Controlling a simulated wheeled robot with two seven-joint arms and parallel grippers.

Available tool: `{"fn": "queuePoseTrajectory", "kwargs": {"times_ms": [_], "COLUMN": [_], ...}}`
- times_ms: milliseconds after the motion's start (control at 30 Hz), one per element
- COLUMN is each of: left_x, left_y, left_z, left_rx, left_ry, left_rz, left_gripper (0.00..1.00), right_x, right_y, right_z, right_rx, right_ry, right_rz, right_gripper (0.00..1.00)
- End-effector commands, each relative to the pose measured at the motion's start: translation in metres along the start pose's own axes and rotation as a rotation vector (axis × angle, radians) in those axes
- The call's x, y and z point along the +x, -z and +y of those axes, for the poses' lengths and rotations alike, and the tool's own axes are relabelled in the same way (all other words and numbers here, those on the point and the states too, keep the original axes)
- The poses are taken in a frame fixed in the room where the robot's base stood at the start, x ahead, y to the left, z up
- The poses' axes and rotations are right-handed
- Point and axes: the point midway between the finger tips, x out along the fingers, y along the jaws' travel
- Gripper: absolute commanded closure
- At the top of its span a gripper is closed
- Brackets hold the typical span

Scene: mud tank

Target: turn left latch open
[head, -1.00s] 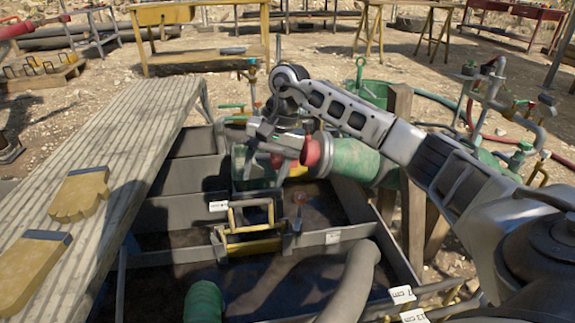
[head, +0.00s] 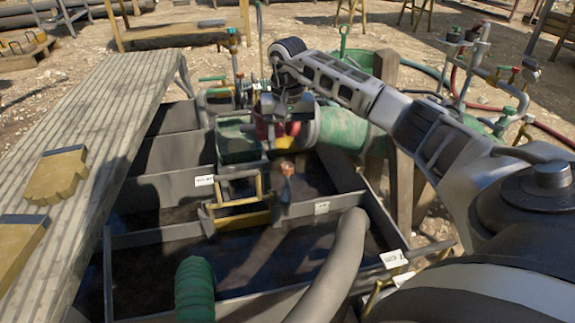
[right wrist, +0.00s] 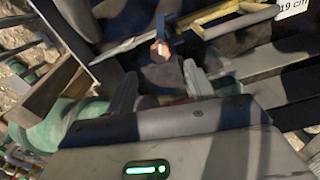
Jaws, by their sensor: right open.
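My right gripper (head: 282,142) reaches in from the right in the head view, over the far part of the tank beside the green cylinder (head: 345,130). In the right wrist view its two fingers (right wrist: 160,88) are apart with nothing held between them. A small copper-coloured piece (head: 287,169) stands by the divider, right of the yellow gate frame (head: 238,218). It also shows in the right wrist view (right wrist: 160,49), just beyond the fingertips and apart from them. I cannot tell which piece is the left latch. My left gripper is out of view.
A ribbed plank (head: 85,140) with yellow paddle-like pieces (head: 57,175) runs along the left. A grey hose (head: 335,268) and a green hose (head: 195,290) enter the near tank compartment. A wooden post (head: 402,190) stands right of the tank. Pipes with valves (head: 500,75) are farther right.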

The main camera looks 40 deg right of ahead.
Motion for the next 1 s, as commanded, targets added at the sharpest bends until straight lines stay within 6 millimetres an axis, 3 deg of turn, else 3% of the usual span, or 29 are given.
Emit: {"fn": "queuePoseTrajectory", "kwargs": {"times_ms": [33,100,300,767,933,1000], "left_x": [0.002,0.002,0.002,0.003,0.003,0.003], "left_y": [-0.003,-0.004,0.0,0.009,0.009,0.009], "left_z": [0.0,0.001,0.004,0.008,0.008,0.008], "left_rx": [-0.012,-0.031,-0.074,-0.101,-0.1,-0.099], "left_ry": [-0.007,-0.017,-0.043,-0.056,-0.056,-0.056], "left_rz": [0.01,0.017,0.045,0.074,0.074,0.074], "left_gripper": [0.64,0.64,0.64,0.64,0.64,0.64], "right_x": [0.016,0.03,0.058,0.068,0.068,0.068], "right_y": [-0.001,-0.001,0.0,0.0,0.0,0.0], "right_z": [0.0,0.0,0.0,0.0,0.0,0.0], "right_rx": [0.0,0.0,0.0,0.0,0.0,0.0], "right_ry": [-0.001,0.0,0.0,0.001,0.001,0.001], "right_rz": [-0.004,-0.003,-0.002,0.0,0.0,0.0], "right_gripper": [0.46,0.46,0.46,0.46,0.91,0.91]}}
